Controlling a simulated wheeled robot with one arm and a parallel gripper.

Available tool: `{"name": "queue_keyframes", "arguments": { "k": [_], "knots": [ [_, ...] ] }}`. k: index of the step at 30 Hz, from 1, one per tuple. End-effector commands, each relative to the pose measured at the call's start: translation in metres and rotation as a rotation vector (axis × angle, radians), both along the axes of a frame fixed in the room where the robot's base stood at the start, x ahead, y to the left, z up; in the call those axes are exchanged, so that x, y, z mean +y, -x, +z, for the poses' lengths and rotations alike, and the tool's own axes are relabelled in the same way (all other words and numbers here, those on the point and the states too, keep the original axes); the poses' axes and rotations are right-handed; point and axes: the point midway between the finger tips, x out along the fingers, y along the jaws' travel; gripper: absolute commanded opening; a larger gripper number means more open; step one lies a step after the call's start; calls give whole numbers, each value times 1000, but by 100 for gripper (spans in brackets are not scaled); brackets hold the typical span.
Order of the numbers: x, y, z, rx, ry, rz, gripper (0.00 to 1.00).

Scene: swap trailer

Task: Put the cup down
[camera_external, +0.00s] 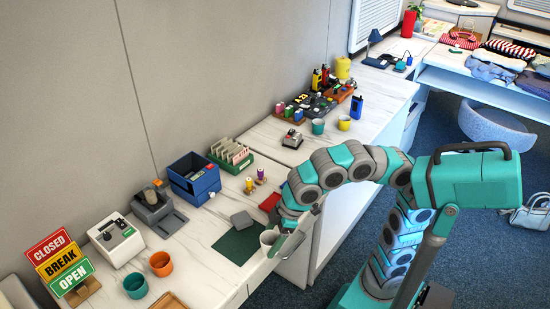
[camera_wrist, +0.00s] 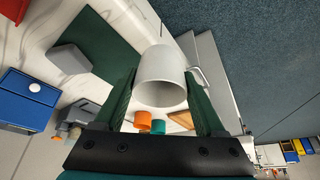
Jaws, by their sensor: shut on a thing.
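A light grey cup (camera_external: 267,241) is held in my gripper (camera_external: 279,243) at the front edge of the counter, beside the dark green mat (camera_external: 236,246). In the wrist view the cup (camera_wrist: 160,66) sits between the two green fingers of my gripper (camera_wrist: 161,88), with its handle out to the right. My gripper is shut on the cup. Whether the cup's base touches the counter cannot be told. The mat also shows in the wrist view (camera_wrist: 103,45), to the left of the cup.
A grey block (camera_external: 242,220) lies by the mat's back edge. An orange cup (camera_external: 161,264) and a teal cup (camera_external: 136,287) stand to the left. A blue bin (camera_external: 194,181) and green card holder (camera_external: 231,158) are behind.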

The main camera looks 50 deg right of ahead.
Motion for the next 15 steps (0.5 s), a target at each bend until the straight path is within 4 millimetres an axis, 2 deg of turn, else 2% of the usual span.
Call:
{"name": "queue_keyframes", "arguments": {
  "k": [15],
  "knots": [
    [67,-64,-9,2,2,-1,13]
  ]
}}
